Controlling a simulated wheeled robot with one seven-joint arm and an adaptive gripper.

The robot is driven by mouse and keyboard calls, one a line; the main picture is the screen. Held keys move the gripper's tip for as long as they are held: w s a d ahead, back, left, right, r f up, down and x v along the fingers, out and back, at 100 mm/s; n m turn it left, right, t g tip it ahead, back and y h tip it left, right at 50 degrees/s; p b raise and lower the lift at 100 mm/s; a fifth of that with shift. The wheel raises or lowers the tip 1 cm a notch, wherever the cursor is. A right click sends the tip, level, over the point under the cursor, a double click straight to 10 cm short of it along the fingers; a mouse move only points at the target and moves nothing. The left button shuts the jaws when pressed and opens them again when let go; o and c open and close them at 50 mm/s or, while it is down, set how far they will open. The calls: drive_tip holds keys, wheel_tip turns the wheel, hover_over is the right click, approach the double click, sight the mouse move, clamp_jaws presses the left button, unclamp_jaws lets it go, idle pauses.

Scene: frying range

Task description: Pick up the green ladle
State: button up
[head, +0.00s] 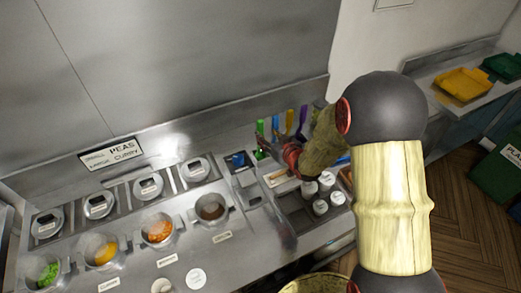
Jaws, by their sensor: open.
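Several coloured handles stand upright against the back of the counter, among them a green handle (260,127) at the left of the row, which looks like the green ladle. My gripper (264,145) is open, beside and partly in front of the green handle. Whether they touch I cannot tell. A small green patch shows just below the gripper. The lower part of the ladle is mostly hidden by my gripper.
Blue (276,124), yellow (289,121) and purple (302,118) handles stand close to the right. White-lidded containers (320,207) sit below my arm. Food pots, including an orange one (158,229), line the counter at left. A yellow tray (464,82) lies at far right.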

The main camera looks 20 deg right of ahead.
sight(261, 132)
drive_tip(key=x, duration=0.5)
drive_tip(key=shift+w+a+f, duration=0.1)
drive_tip(key=shift+w+a, duration=0.1)
drive_tip(key=shift+a, duration=0.2)
drive_tip(key=shift+c, duration=1)
clamp_jaws()
